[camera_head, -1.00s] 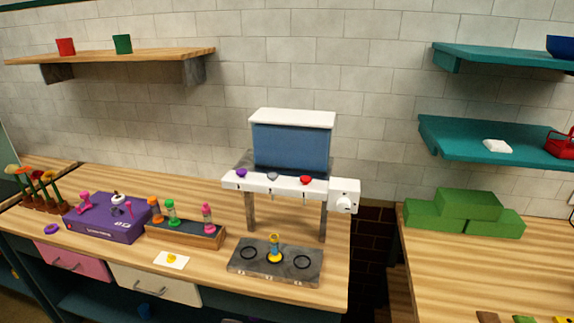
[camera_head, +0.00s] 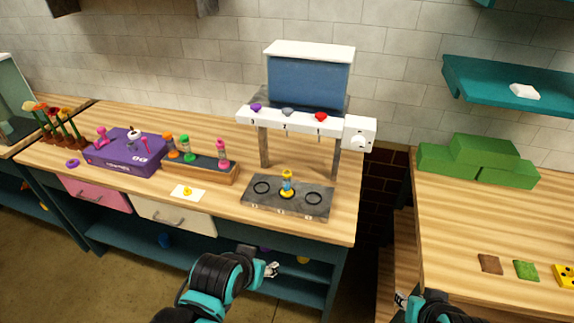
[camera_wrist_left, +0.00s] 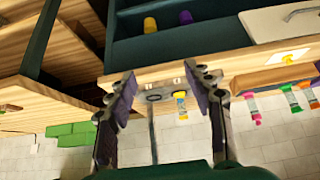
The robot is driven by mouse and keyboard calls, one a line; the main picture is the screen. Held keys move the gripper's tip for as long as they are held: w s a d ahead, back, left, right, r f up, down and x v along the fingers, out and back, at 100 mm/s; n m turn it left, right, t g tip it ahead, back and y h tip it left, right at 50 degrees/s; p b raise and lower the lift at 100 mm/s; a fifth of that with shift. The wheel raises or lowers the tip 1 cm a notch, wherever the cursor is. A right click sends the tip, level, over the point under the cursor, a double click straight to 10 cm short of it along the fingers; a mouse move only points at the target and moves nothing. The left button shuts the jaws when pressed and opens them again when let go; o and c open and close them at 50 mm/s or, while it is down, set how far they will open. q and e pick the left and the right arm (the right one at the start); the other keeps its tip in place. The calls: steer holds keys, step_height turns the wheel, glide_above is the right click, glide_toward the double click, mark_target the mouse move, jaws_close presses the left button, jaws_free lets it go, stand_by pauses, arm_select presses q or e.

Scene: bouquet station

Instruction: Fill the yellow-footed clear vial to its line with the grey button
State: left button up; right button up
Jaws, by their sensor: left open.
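The yellow-footed clear vial (camera_head: 287,182) stands upright on the middle ring of the dark grey plate (camera_head: 318,206), under the dispenser (camera_head: 310,75). It also shows in the left wrist view (camera_wrist_left: 181,103), seen upside down. The grey button (camera_head: 287,111) sits on the white bar between a purple button (camera_head: 256,107) and a red button (camera_head: 320,117). My left gripper (camera_head: 270,269) is low in front of the counter, apart from the vial; in the left wrist view its fingers (camera_wrist_left: 158,90) are spread and empty. My right gripper (camera_head: 401,299) is partly seen at the bottom edge.
A rack with several colored vials (camera_head: 221,153) and a purple box (camera_head: 126,148) stand left of the dispenser. A card with a yellow mark (camera_head: 187,192) lies on the counter. Green blocks (camera_head: 480,162) sit on the right counter. A gap separates the two counters.

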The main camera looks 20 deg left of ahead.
arm_select(q)
jaws_close()
stand_by(1.4)
